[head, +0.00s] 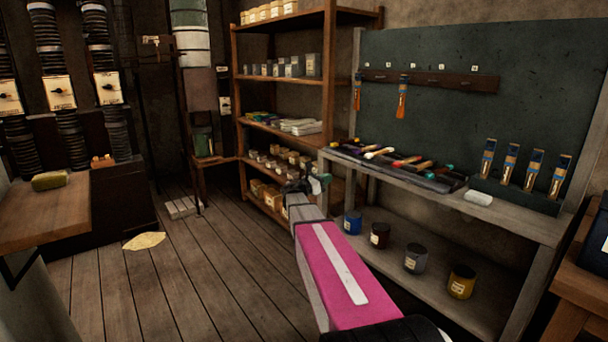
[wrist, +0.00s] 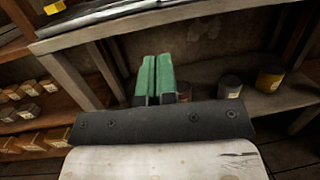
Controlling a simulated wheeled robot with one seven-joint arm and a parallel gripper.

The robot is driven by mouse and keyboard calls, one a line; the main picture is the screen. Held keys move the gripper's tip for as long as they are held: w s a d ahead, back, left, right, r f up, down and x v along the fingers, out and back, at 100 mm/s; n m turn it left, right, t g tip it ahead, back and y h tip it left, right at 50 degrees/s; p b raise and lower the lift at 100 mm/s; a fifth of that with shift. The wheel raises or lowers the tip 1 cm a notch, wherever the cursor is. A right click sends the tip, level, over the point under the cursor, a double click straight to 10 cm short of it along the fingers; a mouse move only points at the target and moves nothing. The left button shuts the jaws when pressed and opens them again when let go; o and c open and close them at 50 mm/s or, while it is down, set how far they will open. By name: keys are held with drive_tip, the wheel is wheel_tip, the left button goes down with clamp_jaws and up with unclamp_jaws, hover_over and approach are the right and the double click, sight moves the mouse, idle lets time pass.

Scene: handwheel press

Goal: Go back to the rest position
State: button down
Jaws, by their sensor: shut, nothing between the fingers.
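My gripper (wrist: 155,78) shows in the wrist view with its two green fingers side by side and closed, with nothing held between them. In the head view my gripper (head: 320,183) is small, at the end of my pink arm, in front of the wooden shelf and left of the grey bench. The arm reaches forward from the bottom of the picture.
The grey bench (head: 520,222) with brushes and tools stands close on the right, with paint jars on its lower shelf (head: 480,305). The wooden shelf (head: 330,75) stands behind. A table (head: 45,215) is at left. Floor on the left is mostly open, with a pale cloth (head: 144,241).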

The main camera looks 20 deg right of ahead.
drive_tip(key=s+a+f+m+g+y, duration=0.2)
drive_tip(key=s+a+f+m+y, duration=0.25)
drive_tip(key=s+f, duration=0.4)
drive_tip(key=s+a+f+m+g+y, duration=0.1)
drive_tip(key=s+a+f+m+y, duration=0.45)
drive_tip(key=f, duration=0.45)
drive_tip(key=s+a+f+m+g+y, duration=0.1)
drive_tip(key=s+a+f+m+y, duration=0.2)
drive_tip(key=s+a, duration=0.4)
drive_tip(key=s+a+f+m+y, duration=0.4)
drive_tip(key=s+a+m+y, duration=0.2)
drive_tip(key=s+a+m, duration=0.1)
drive_tip(key=shift+s+a+f+m+g, duration=0.25)
drive_tip(key=shift+s+m+g, duration=0.1)
drive_tip(key=shift+m+g, duration=0.05)
